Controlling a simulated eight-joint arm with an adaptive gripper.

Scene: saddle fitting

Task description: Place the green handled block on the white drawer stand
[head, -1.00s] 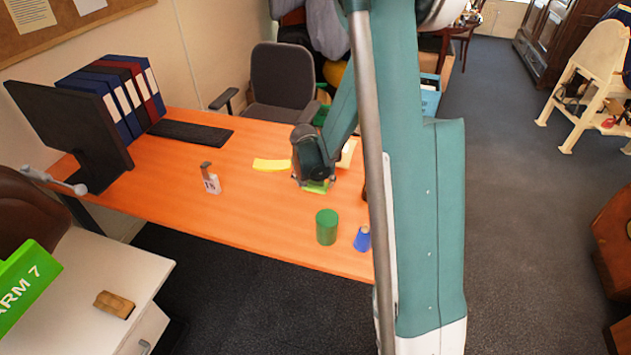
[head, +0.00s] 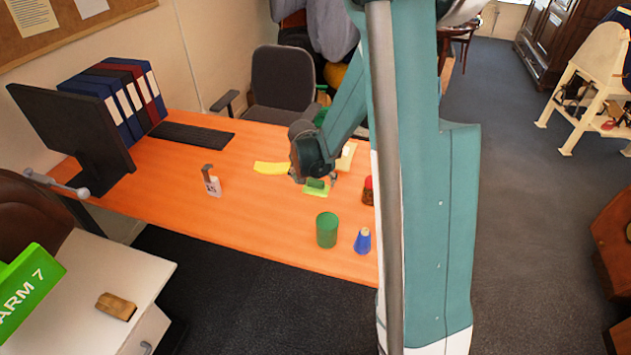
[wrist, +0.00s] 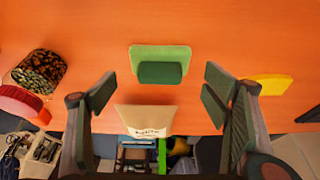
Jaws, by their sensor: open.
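The green handled block (head: 316,188) lies on the orange desk, a light green base with a dark green handle on top. In the wrist view the block (wrist: 160,52) sits beyond the fingertips, roughly centred between them. My gripper (wrist: 159,92) is open and empty, its two fingers spread wide apart. In the head view my gripper (head: 322,177) is right at the block, partly covering it. The white drawer stand (head: 80,285) is at the lower left, apart from the desk, with a brown wooden block on its top.
On the orange desk (head: 240,215) stand a green cylinder (head: 326,230), a blue cone-like object (head: 362,241), a red-lidded jar (wrist: 38,72), a cream object (wrist: 147,119), a yellow piece (head: 271,168) and a small labelled bottle (head: 212,184). The brown block (head: 116,306) occupies part of the stand top.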

